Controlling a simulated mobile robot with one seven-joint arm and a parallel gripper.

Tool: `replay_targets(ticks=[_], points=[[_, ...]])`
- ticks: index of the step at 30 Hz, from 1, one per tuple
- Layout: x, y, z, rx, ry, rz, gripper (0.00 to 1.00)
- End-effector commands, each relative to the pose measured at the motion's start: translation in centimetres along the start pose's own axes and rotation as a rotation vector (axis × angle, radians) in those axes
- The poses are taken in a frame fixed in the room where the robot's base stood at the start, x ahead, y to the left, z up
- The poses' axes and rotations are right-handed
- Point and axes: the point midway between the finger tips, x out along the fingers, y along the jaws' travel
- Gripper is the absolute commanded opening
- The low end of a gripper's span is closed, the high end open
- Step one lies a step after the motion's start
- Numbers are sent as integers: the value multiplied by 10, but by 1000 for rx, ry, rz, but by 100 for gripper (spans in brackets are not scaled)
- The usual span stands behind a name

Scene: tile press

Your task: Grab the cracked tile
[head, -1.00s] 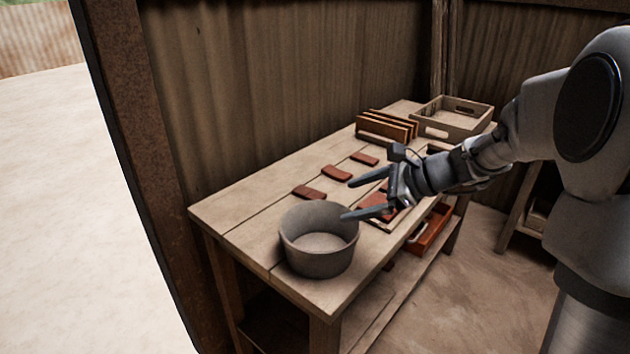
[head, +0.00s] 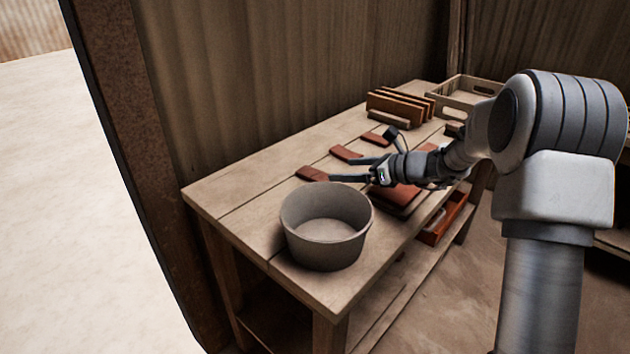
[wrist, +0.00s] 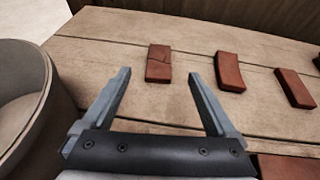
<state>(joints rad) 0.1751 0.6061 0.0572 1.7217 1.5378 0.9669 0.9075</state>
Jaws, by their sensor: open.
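The cracked tile (head: 311,174) is a reddish-brown slab lying flat on the wooden table, nearest the bucket in a row of tiles. Its crack lines show in the wrist view (wrist: 159,62), where it lies beyond the fingertips, roughly centred between them. My gripper (head: 346,169) is open and empty; in the wrist view its two fingers (wrist: 158,76) point toward the tile. In the head view one fingertip appears close to the tile's right end. I cannot tell how high the fingers are above the table.
A grey bucket (head: 325,254) stands at the table's near end, left of my fingers in the wrist view (wrist: 45,115). Two similar tiles (head: 346,153) (head: 376,138) continue the row. A rack of upright boards (head: 400,104) and a wooden crate (head: 456,104) stand at the far end.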

Motion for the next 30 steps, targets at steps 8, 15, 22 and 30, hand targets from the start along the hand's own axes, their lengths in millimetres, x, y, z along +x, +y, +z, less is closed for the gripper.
replay_targets(ticks=[8,15,22,30], points=[[36,0,0,-1,0,1,92],[52,1,-8,0,1,1,92],[86,1,-13,-1,0,2,92],[90,1,-11,0,0,-1,92]])
